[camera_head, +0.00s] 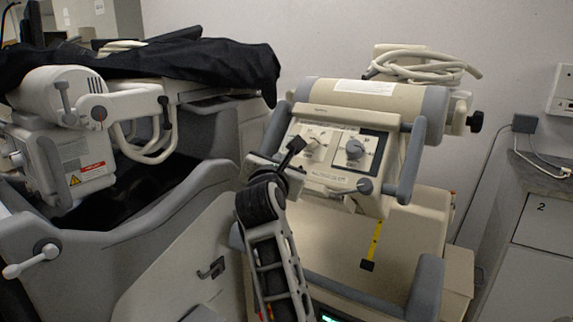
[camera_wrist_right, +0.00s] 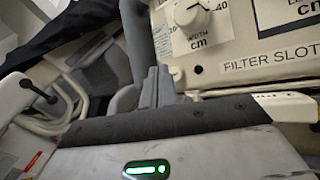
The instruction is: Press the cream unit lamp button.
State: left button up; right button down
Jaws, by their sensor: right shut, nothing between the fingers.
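The cream unit (camera_head: 391,98) stands at centre right in the head view, with a control panel, two dials and grey handles. Its dial (camera_head: 355,149) shows in front of a black plate. In the right wrist view, a white knob (camera_wrist_right: 192,14) sits on the panel above a small dark round spot (camera_wrist_right: 197,69). I cannot tell which part is the lamp button. My right gripper (camera_head: 297,144) is shut and empty at the panel's left side. Its fingertips (camera_wrist_right: 158,72) point at the panel's lower left edge; contact is unclear. My left gripper is out of view.
A second cart (camera_head: 150,218) with a cream head (camera_head: 62,95) stands at left, partly under a black cover (camera_head: 140,66). A coiled cable (camera_head: 425,64) lies on top of the cream unit. A grey cabinet (camera_head: 540,225) stands at right. Grey handles (camera_head: 411,160) flank the panel.

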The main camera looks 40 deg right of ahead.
dwell(0.7)
dwell(0.8)
jog(key=shift+w+d+f, duration=0.1)
jog(key=shift+d+f, duration=0.15)
jog(key=shift+d, duration=0.05)
jog(key=shift+d+f, duration=0.1)
jog(key=shift+f, duration=0.05)
dwell(0.5)
jog(key=shift+d+f+b, duration=0.3)
jog(key=shift+f+b, duration=0.05)
jog(key=shift+f, duration=0.15)
dwell(0.7)
jog(key=shift+a+r+p, duration=0.2)
jog(key=shift+p, duration=0.15)
